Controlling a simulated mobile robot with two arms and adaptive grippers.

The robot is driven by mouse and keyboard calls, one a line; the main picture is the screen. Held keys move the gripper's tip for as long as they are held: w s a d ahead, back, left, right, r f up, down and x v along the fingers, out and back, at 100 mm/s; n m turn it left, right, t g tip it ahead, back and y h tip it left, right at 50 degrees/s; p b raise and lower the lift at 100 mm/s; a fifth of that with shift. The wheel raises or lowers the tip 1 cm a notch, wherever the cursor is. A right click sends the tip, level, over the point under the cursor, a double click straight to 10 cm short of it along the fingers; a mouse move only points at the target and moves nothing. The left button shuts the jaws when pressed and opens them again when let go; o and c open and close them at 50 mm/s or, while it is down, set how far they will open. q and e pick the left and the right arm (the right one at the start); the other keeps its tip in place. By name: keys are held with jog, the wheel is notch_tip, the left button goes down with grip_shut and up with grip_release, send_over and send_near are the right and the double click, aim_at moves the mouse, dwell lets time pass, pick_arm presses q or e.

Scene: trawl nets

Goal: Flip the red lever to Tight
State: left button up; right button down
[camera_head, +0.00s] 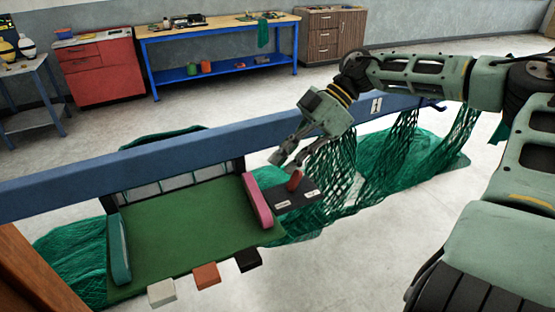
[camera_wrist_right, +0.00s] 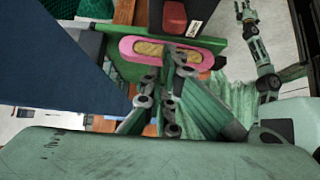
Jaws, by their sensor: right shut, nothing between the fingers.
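The red lever (camera_head: 294,181) stands up from a dark plate (camera_head: 290,199) with small white labels, right of the green panel. The label wording is too small to read. The lever's red top (camera_wrist_right: 174,18) also shows in the right wrist view. My right gripper (camera_head: 286,161) is shut and empty, just above and slightly left of the lever, apart from it. Its fingers (camera_wrist_right: 182,62) overlap the pink piece in the wrist view. A pale green arm with a small gripper (camera_wrist_right: 246,12), apparently my left, shows at the right there; its jaws are too small to judge.
A pink padded piece (camera_head: 257,201) stands left of the plate. A blue beam (camera_head: 180,159) runs behind, with green nets (camera_head: 400,165) hanging from it. White, orange and black blocks (camera_head: 206,276) line the panel's front edge.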

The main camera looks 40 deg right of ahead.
jog(key=shift+w+a+r, duration=0.1)
jog(key=shift+a, duration=0.1)
jog(key=shift+r+p, duration=0.75)
jog(key=shift+r, duration=0.05)
